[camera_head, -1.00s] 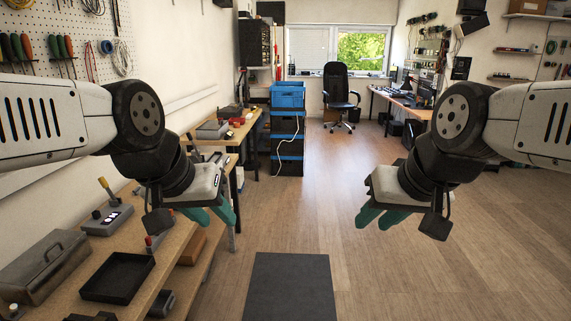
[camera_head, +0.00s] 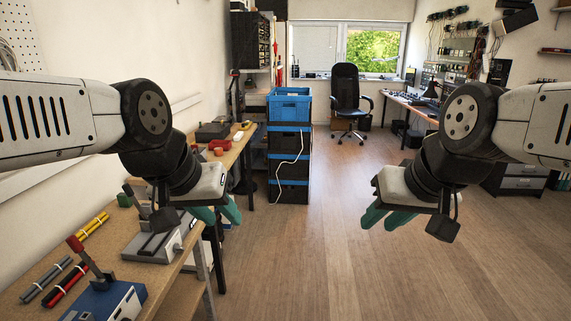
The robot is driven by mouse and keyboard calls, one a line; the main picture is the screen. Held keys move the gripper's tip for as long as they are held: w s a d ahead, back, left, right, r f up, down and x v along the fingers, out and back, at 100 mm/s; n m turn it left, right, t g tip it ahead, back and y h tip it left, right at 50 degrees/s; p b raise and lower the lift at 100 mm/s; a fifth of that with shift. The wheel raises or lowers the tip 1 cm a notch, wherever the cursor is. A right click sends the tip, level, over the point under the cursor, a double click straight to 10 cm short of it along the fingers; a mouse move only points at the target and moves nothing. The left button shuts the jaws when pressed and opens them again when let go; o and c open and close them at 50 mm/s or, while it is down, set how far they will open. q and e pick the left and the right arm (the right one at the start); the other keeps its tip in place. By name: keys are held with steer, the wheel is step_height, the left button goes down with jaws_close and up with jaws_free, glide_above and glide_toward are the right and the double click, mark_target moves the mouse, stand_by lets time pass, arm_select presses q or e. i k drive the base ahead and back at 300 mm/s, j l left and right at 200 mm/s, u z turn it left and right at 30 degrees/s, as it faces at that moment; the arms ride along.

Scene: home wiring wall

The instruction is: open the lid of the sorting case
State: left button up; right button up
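I cannot make out a sorting case for certain in the head view. A dark grey box (camera_head: 212,131) sits towards the far end of the left workbench, but it is too small to identify or to tell whether it has a lid. My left gripper (camera_head: 218,214) hangs at the right edge of the workbench, its teal fingers apart and empty. My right gripper (camera_head: 386,217) hangs over open floor, its teal fingers also apart and empty. Neither gripper touches anything.
The workbench (camera_head: 48,262) along the left wall holds a blue tool (camera_head: 107,301), a grey tool (camera_head: 152,246) and coloured rods. Stacked crates with a blue top crate (camera_head: 289,104) stand ahead. A chair (camera_head: 347,98) is farther back. The middle floor is clear.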

mark_target(208, 127)
steer(key=i+l, duration=0.1)
steer(key=i, duration=1.85)
steer(key=i+u, duration=0.45)
steer(key=i+l+u, duration=0.75)
steer(key=i+u, duration=0.15)
steer(key=i+l+u, duration=0.6)
steer(key=l+u, duration=0.35)
steer(key=l, duration=0.2)
